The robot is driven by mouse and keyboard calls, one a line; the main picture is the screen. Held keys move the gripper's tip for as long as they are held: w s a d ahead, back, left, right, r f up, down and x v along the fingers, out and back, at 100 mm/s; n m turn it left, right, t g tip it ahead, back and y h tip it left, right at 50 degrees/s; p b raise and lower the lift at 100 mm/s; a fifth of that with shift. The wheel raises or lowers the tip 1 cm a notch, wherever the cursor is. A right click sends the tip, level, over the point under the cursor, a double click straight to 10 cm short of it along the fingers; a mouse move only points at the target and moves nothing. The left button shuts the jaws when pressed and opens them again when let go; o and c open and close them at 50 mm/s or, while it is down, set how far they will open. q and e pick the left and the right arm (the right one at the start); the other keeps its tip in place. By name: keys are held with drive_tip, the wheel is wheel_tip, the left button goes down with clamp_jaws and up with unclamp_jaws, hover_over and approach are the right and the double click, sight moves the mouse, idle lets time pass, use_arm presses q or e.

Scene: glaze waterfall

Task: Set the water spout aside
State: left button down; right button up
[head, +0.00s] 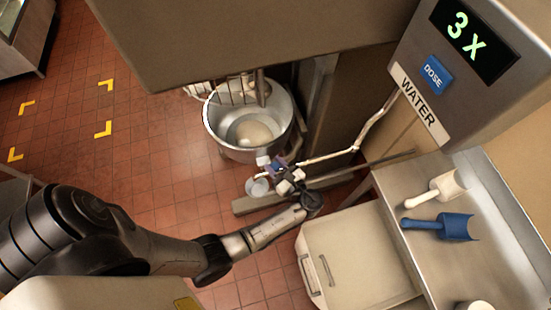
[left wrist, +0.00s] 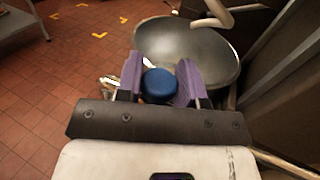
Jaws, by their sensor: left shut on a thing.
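The water spout (head: 328,157) is a thin, pale jointed pipe. It runs from the grey water dispenser (head: 418,100) down and left to my left gripper (head: 277,167). A round blue knob (left wrist: 160,86) sits between the purple finger pads of my left gripper (left wrist: 161,84) in the left wrist view, and the gripper is shut on it. In the head view the gripper covers much of the spout's end. A small pale cup-shaped part (head: 257,187) shows just below the gripper. My right gripper is not in view.
A metal mixing bowl (head: 222,139) stands just behind the gripper, under the mixer; it also shows in the left wrist view (left wrist: 190,62). A white bin (head: 350,250) stands at front right. A white scoop (head: 436,190) and a blue scoop (head: 452,227) lie on the counter. Left floor is open.

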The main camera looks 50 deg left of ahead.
use_arm(q)
drive_tip(key=c, duration=1.2)
unclamp_jaws()
drive_tip(key=shift+d+r, duration=0.1)
drive_tip(key=shift+d, duration=0.05)
drive_tip(key=o, duration=0.3)
drive_tip(key=shift+s+d, duration=0.15)
drive_tip(key=shift+o, duration=0.6)
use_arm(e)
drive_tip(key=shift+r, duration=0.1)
